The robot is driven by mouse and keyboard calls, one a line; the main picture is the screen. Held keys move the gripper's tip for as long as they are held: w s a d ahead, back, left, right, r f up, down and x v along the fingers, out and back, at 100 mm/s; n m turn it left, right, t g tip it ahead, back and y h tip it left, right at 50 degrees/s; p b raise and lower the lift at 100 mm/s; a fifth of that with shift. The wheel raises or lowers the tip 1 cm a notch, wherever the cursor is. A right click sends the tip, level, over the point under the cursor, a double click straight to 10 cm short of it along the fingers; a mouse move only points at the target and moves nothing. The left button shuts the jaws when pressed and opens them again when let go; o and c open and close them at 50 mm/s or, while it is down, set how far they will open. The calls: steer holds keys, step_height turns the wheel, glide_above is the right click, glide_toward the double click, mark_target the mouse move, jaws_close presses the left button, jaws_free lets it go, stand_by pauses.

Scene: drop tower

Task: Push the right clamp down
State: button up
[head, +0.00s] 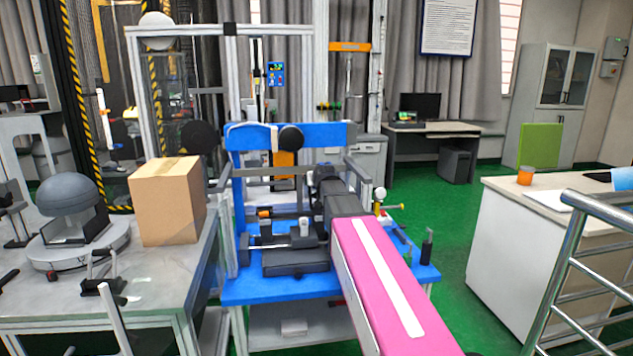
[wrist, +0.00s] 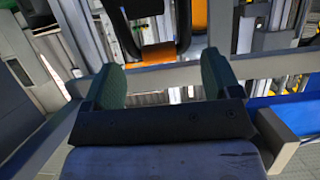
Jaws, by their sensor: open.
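The blue drop tower frame (head: 245,290) stands in the middle of the head view, with a blue crossbar and dark fittings. I cannot tell for certain which part is the right clamp. My pink arm reaches over the frame's right side. My gripper (wrist: 162,75) is open, its two green-padded fingers spread wide with nothing held between them. Past the fingers, the wrist view shows a pale metal bar (wrist: 165,84) crossing behind them and a dark looped handle with an orange piece (wrist: 157,54). The fingertips' contact with the bar cannot be told.
A cardboard box (head: 168,205) and a grey domed device (head: 70,195) stand on the left table. A white counter (head: 540,240) and metal railing (head: 565,270) are at right. Green floor (head: 440,225) is clear between.

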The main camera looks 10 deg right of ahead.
steer(key=shift+x, duration=0.85)
